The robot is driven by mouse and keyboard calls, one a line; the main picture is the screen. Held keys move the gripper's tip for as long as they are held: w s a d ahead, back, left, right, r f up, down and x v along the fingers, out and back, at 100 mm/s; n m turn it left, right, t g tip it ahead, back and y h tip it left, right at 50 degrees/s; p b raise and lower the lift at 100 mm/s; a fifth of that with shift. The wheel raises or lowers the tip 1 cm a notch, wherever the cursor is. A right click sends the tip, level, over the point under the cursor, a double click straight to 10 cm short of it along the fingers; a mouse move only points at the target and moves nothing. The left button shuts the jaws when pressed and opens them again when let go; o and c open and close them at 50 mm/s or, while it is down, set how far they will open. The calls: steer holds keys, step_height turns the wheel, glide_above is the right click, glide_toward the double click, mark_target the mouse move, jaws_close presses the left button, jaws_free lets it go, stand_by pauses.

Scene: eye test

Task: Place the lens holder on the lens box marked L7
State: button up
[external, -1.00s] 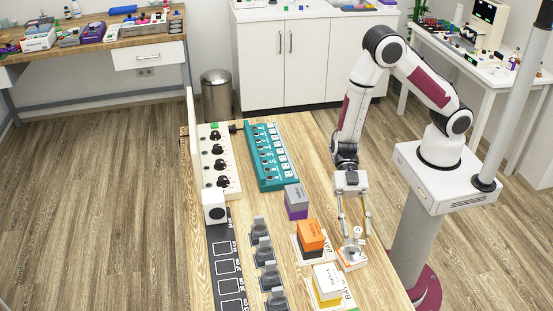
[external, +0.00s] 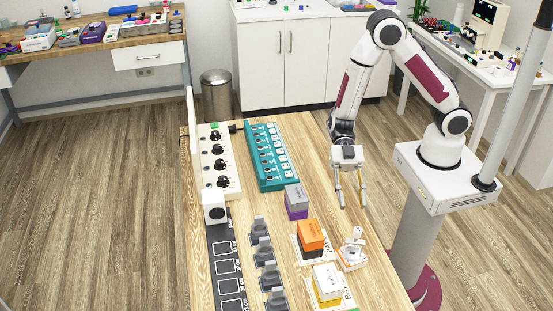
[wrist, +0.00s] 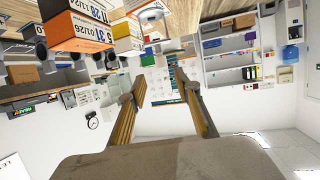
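A small white holder-like piece (external: 355,243) with a rounded top stands on a low white base with orange edging (external: 351,261) at the table's right edge; I cannot tell whether it is the lens holder. Three boxes stand nearby: grey and purple (external: 296,199), orange and dark (external: 311,236), white and yellow (external: 327,282). No L7 mark is readable. My gripper (external: 352,206) is open and empty, above and behind the white piece. In the wrist view, the fingers (wrist: 155,75) are apart with nothing between them; an orange box (wrist: 78,28) shows at upper left.
Several grey stands (external: 265,255) line up left of the boxes. A dark strip with outlined squares (external: 226,262) lies further left. A teal rack (external: 268,157) and a white panel with black knobs (external: 217,165) stand behind. Bare wood lies right of the teal rack.

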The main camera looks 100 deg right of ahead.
steer(key=shift+v, duration=1.65)
steer(key=w+d+r+m+t+h, duration=0.5)
steer(key=w+d+r+t+h, duration=0.3)
steer(key=w+d+r+h, duration=0.3)
steer(key=s+d+r+m+h, duration=0.2)
steer(key=d+r+m+h, duration=0.15)
steer(key=d, duration=0.35)
steer(key=s+d+r+m+g+h, duration=0.1)
steer(key=s+r+m+g, duration=0.15)
steer(key=s, duration=0.65)
steer(key=s+r+m+g+h, duration=0.15)
steer(key=s+m, duration=0.25)
steer(key=s, duration=0.5)
steer(key=s+a+f+g+y, duration=0.1)
steer(key=s+a+y, duration=0.2)
steer(key=s, duration=0.6)
steer(key=shift+s+a+m, duration=0.15)
steer(key=shift+a+m, duration=0.25)
steer(key=shift+a, duration=0.65)
